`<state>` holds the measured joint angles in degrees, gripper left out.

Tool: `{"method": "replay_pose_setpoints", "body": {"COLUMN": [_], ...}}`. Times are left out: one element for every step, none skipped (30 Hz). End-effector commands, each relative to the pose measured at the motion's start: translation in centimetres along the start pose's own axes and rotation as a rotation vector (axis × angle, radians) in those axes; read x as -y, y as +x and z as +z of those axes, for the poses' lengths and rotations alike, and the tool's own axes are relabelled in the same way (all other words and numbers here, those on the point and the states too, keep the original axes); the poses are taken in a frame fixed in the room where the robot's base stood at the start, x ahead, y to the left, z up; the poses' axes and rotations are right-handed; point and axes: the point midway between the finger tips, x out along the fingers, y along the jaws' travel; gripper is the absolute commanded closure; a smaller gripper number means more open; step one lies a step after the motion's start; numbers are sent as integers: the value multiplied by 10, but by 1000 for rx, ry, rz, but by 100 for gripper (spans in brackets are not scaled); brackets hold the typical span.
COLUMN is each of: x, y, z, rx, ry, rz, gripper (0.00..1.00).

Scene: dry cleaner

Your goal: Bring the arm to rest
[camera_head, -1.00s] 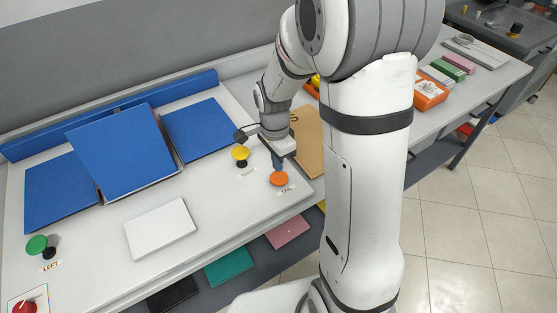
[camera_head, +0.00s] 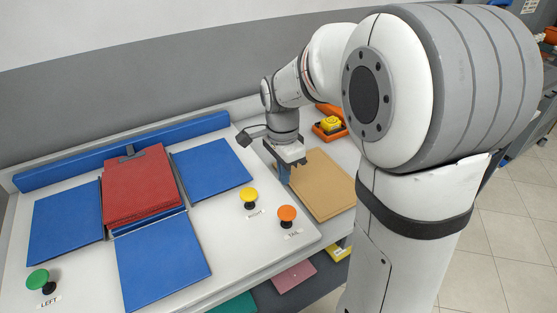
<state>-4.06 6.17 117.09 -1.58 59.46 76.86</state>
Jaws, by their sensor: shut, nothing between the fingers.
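My gripper (camera_head: 285,176) points down above the table, near the back edge of the tan board and behind the orange button (camera_head: 287,215). It is shut and holds nothing. The yellow button (camera_head: 249,197), by a label reading RIGHT, stands to the left of the orange one, which has a label reading TAIL. My gripper is apart from both buttons. My arm comes in from the right and hides part of the table behind it.
A folding board with blue panels (camera_head: 165,264) lies flat, a red folded stack (camera_head: 142,187) at its middle. A green button (camera_head: 38,280) is at front left. A tan board (camera_head: 318,184) lies right of my gripper; an orange bin (camera_head: 328,131) stands behind it.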

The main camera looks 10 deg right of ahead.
Motion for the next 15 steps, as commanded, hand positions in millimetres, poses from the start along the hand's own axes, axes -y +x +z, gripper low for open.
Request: {"method": "replay_pose_setpoints", "body": {"x": [0, 0, 0, 0, 0, -2, -6, -11, -18, -26, -33, -45, -54, -64, -76], "y": [0, 0, 0, 0, 0, -2, -4, -6, -11, -14, -18, -23, -26, -29, -32], "z": [0, 0, 0, 0, 0, 0, 0, 0, 1, 2, 3, 4, 5, 7, 9], "rx": [0, 0, 0, 0, 0, -1, -2, -4, -8, -12, -18, -28, -38, -49, -65], "ry": [0, 0, 0, 0, 1, -12, -36, -67, -120, -170, -226, -309, -377, -446, -538], "rz": [0, 0, 0, 0, 0, -5, -11, -20, -35, -47, -61, -81, -97, -112, -131], "gripper": [100, 100, 100, 100, 100, 100, 100, 100, 100, 100, 100, 100, 100, 100, 100]}}
